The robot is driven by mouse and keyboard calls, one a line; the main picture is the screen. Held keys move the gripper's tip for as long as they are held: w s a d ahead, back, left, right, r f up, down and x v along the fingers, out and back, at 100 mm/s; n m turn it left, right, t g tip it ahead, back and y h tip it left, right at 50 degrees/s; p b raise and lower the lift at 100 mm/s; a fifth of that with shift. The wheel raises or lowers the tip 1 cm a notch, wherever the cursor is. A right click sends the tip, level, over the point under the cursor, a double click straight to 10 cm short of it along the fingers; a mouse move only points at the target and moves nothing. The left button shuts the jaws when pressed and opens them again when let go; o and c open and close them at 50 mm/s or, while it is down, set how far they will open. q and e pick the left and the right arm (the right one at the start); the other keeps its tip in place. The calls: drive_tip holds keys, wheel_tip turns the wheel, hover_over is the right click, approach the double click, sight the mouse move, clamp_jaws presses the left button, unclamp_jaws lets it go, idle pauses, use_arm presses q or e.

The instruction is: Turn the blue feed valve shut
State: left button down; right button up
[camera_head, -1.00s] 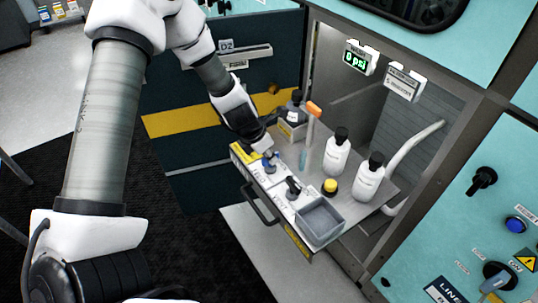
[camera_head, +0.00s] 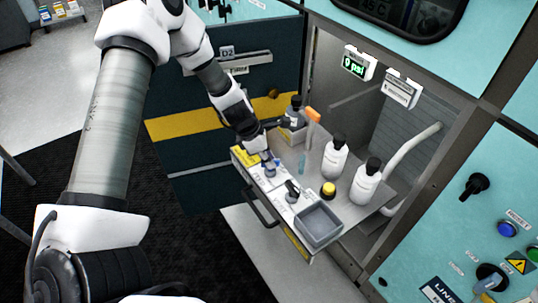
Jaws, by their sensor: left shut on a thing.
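The blue feed valve (camera_head: 271,168) sits on the front panel of the pulled-out tray, near its left end. My left gripper (camera_head: 266,156) reaches down over the valve and is shut on it, hiding part of its handle. A second valve with a black handle (camera_head: 291,190) stands to the right of it on the same panel. A green-lit display (camera_head: 355,65) above the tray appears to read 9 psi. My right gripper is not in view.
The tray also holds a grey bin (camera_head: 320,224), a yellow button (camera_head: 328,189), white bottles (camera_head: 334,158) with black caps, and an orange-topped tool (camera_head: 313,118). The cabinet's teal control panel (camera_head: 470,235) is at the right. Dark drawers (camera_head: 200,140) lie behind my left arm.

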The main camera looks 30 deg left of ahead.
use_arm(q)
drive_tip(key=m+g+p, duration=0.1)
drive_tip(key=m, duration=0.1)
drive_tip(key=shift+m, duration=0.4)
drive_tip(key=m+g+p, duration=0.1)
drive_tip(key=m, duration=0.1)
drive_tip(key=shift+m+h, duration=0.4)
drive_tip(key=m+g, duration=0.1)
drive_tip(key=m, duration=0.1)
drive_tip(key=shift+w+f+m+p, duration=0.1)
drive_tip(key=shift+m+p, duration=0.2)
drive_tip(key=shift+p, duration=0.05)
drive_tip(key=shift+m+g, duration=0.8)
drive_tip(key=shift+m, duration=1.1)
drive_tip(key=c, duration=1.1)
unclamp_jaws()
drive_tip(key=shift+w, duration=0.1)
